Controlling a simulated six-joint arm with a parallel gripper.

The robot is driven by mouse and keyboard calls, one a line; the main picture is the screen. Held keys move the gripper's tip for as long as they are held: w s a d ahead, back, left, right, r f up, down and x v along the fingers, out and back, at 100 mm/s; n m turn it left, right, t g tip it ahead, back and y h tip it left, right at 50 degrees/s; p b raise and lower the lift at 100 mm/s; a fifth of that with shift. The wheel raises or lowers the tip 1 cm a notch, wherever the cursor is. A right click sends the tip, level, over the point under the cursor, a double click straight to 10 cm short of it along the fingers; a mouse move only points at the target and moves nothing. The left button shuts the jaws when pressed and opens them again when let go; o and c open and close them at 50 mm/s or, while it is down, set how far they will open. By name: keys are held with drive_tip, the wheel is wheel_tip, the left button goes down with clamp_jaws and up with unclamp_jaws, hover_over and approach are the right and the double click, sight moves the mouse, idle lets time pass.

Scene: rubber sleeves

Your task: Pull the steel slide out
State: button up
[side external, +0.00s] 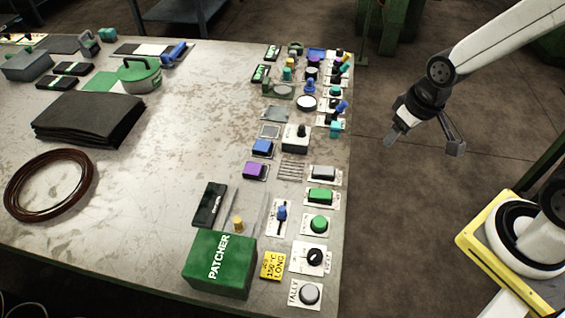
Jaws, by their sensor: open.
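My gripper (424,141) is open and empty. It hangs in the air to the right of the table's right edge, with the floor behind it in the picture, and touches nothing. I cannot tell for sure which thing is the steel slide. A slider with a blue knob (282,212) stands on a white plate in the lower right part of the table. A flat grey metal plate (276,114) and a framed grey square (270,131) lie further back. All of these are well to the left of my gripper.
Many buttons, knobs and switches crowd the right side of the table (170,185). A green PATCHER box (219,265) stands at the front, beside a yellow sign (273,265). Black sheets (88,119) and a brown ring (49,185) lie left. The table's middle is clear.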

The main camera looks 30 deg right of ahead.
drive_tip(key=w+a+f+n, duration=0.1)
drive_tip(key=w+a+n, duration=0.2)
drive_tip(key=w+a, duration=0.3)
drive_tip(key=n+g, duration=0.3)
drive_tip(key=n, duration=0.7)
hover_over(237, 219)
wheel_tip(237, 219, down, 10)
drive_tip(key=shift+d, duration=0.1)
drive_tip(key=shift+a+f, duration=0.1)
drive_tip(key=shift+a, duration=0.1)
drive_tip(key=shift+f, duration=0.1)
drive_tip(key=shift+f, duration=3.75)
